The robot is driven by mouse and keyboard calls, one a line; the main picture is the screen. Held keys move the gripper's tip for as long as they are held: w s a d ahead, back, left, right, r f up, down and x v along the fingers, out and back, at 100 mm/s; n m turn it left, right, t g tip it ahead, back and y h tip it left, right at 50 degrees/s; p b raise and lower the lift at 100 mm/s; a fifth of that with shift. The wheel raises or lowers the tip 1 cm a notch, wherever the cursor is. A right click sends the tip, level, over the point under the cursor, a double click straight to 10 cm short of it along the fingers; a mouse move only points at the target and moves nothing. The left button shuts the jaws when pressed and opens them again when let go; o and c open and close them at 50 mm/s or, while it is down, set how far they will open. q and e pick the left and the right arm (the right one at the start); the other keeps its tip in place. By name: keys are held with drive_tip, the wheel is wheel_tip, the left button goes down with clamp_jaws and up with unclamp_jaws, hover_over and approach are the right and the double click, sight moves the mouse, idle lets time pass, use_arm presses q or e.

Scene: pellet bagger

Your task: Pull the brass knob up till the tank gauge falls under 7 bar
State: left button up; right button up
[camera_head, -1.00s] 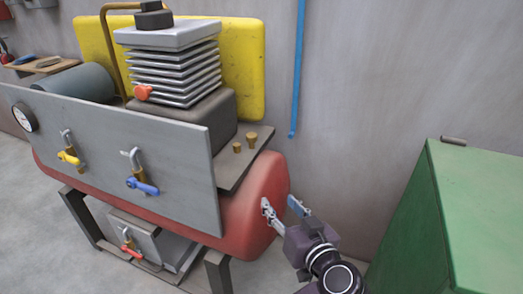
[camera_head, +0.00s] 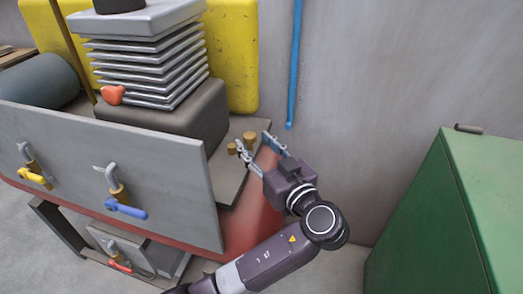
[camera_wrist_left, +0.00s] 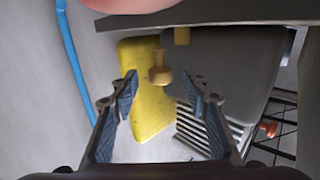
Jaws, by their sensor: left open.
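Two small brass knobs stand upright on the grey deck at the right end of the red tank (camera_head: 252,222). The right brass knob (camera_head: 249,137) lies between the fingertips of my left gripper (camera_head: 254,142) in the head view; the left brass knob (camera_head: 232,149) is beside its left finger. In the left wrist view a brass knob (camera_wrist_left: 160,72) shows between the two open fingers (camera_wrist_left: 162,88), with a gap on both sides. The other brass knob (camera_wrist_left: 182,36) is close behind it. The tank gauge is outside both current views. My right gripper is not in view.
A finned compressor head (camera_head: 145,60) stands left of the knobs. A grey panel (camera_head: 165,165) with a yellow-handled valve (camera_head: 34,177) and a blue-handled valve (camera_head: 125,208) is in front. A blue pipe (camera_head: 295,60) runs down the wall. A green cabinet (camera_head: 480,200) stands right.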

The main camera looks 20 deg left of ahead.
sight(252, 142)
use_arm(q)
drive_tip(key=shift+x, duration=1.75)
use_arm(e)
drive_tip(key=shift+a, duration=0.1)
